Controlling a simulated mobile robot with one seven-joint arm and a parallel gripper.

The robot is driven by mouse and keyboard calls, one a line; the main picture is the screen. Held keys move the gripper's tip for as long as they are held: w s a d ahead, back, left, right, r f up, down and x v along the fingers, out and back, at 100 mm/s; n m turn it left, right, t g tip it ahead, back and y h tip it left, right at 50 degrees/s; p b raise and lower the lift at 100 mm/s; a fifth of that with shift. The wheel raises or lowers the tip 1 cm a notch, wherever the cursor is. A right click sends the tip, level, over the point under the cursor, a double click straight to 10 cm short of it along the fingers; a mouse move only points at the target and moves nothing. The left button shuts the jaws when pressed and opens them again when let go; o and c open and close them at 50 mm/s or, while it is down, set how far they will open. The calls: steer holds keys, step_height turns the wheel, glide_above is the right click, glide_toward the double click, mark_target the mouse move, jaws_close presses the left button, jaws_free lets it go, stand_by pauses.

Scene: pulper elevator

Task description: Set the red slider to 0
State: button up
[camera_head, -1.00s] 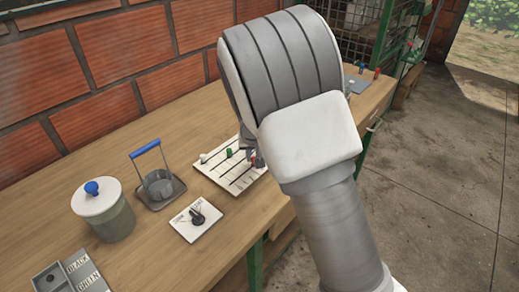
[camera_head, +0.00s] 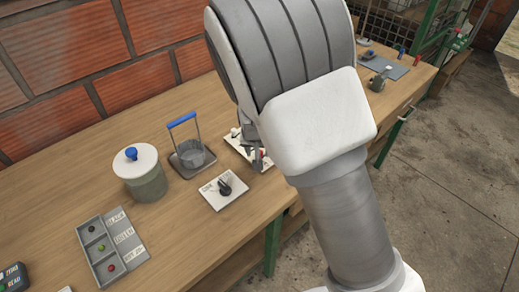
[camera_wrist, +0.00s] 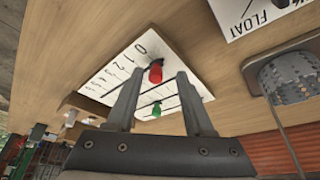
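The white slider board (camera_head: 238,147) lies on the wooden bench, mostly hidden behind my arm in the head view. In the wrist view the board (camera_wrist: 190,88) shows a row of numbers starting with 0 along one edge. The red slider (camera_wrist: 156,73) shows between my fingertips, near the 0 end of the numbers; its exact setting is hard to read. The green slider (camera_wrist: 156,108) is on the board behind it. My gripper (camera_wrist: 160,76) is open, its two fingers apart at either side of the red slider. Contact cannot be told.
A white dial plate (camera_head: 224,191) sits in front of the board. A blue-handled basket (camera_head: 188,152), a lidded pot (camera_head: 146,183) and a grey sorting tray (camera_head: 112,246) stand to the left. A brick wall (camera_head: 70,60) runs behind the bench. More items lie at the far right end.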

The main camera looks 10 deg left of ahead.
steer(key=shift+d, duration=0.1)
steer(key=a+p+v, duration=0.1)
steer(key=p+v, duration=0.3)
steer(key=v, duration=1.3)
steer(key=shift+d+r+p, duration=0.25)
steer(key=shift+d+p, duration=0.15)
steer(key=shift+d, duration=0.05)
steer(key=s+d+r, duration=0.7)
steer(key=s+d, duration=0.1)
steer(key=d, duration=0.3)
steer(key=s+d+r+m+t, duration=0.1)
steer(key=s+d+r, duration=0.6)
steer(key=d, duration=0.5)
steer(key=shift+s+d+h+p, duration=0.3)
steer(key=shift+s+p, duration=0.1)
steer(key=shift+s, duration=0.4)
steer(key=shift+a, duration=0.1)
